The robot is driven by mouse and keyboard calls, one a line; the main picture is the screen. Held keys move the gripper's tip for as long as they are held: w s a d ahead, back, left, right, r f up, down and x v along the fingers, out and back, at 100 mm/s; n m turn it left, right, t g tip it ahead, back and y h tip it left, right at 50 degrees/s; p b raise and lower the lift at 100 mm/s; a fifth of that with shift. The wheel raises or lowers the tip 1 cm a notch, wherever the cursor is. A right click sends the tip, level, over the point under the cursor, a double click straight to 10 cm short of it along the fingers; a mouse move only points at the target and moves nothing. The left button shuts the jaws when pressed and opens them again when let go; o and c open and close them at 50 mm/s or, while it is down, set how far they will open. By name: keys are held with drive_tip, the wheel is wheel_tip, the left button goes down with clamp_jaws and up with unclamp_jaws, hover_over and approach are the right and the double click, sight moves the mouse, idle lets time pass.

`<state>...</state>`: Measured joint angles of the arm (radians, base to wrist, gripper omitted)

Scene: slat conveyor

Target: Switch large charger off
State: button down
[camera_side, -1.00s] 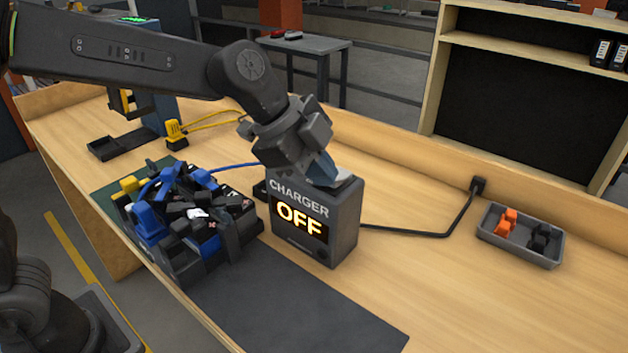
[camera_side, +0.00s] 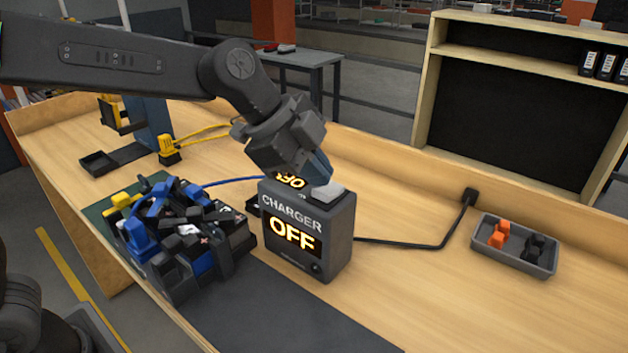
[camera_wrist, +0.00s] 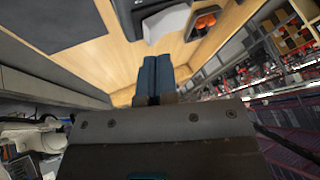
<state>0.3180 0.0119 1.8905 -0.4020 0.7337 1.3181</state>
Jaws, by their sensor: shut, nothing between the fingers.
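The large charger (camera_side: 338,243) is a dark grey box standing upright on the bench, with "CHARGER" on its front. Its lit front display (camera_side: 291,234) reads OFF, and a lit display (camera_side: 291,181) on top partly shows behind my gripper. A light grey switch plate (camera_side: 328,192) sits on the top face near the right edge. My gripper (camera_side: 322,176) is just above this plate, its blue fingers shut and empty. I cannot tell whether the tips touch the plate. In the wrist view the shut fingers (camera_wrist: 155,75) point towards a pale grey surface.
A crate (camera_side: 190,278) of blue, black and yellow parts stands left of the charger. A grey tray (camera_side: 515,262) with orange and black pieces lies at the right. A black cable (camera_side: 405,244) runs from the charger to a socket. Wood between them is clear.

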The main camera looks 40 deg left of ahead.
drive_tip(key=s, duration=0.5)
drive_tip(key=s+a+r, duration=0.1)
drive_tip(key=a+r, duration=0.3)
drive_tip(key=r, duration=0.4)
drive_tip(key=s+a+f+n+y, duration=0.4)
drive_tip(key=s+a+f+n, duration=0.8)
drive_tip(key=n, duration=0.4)
drive_tip(key=shift+s+a+f+t+y, duration=0.15)
drive_tip(key=shift+a+f+t+y, duration=0.2)
drive_tip(key=shift+a, duration=0.35)
